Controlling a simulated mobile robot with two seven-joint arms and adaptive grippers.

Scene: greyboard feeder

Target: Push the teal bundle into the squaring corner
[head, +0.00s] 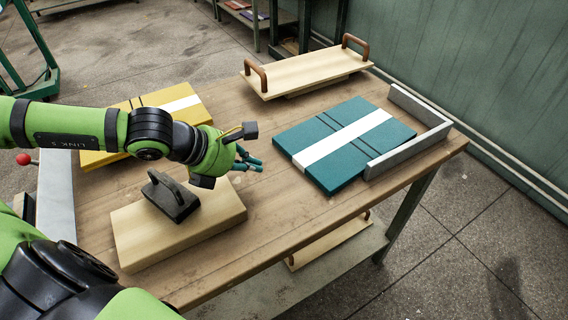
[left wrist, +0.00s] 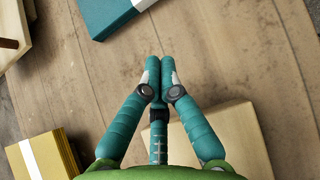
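The teal bundle (head: 320,134), with a white band and dark straps, lies flat on the table. The squaring corner, a grey L-shaped fence (head: 421,106), stands at the table's right end. Bare wood shows between the bundle and the fence's far wall; the near wall runs close along the bundle's front-right side, contact unclear. My left gripper (head: 248,160) is left of the bundle, apart from it. Its fingers (left wrist: 155,75) are together and empty in the left wrist view, where part of the bundle (left wrist: 98,14) shows at the top. My right gripper is not in view.
A pale board (head: 215,213) with a dark-handled block (head: 172,198) lies below my left gripper. A yellow bundle (head: 150,99) lies behind my left arm. A board with two brown handles (head: 300,75) lies at the table's back. Bare table (head: 262,200) lies left of the teal bundle.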

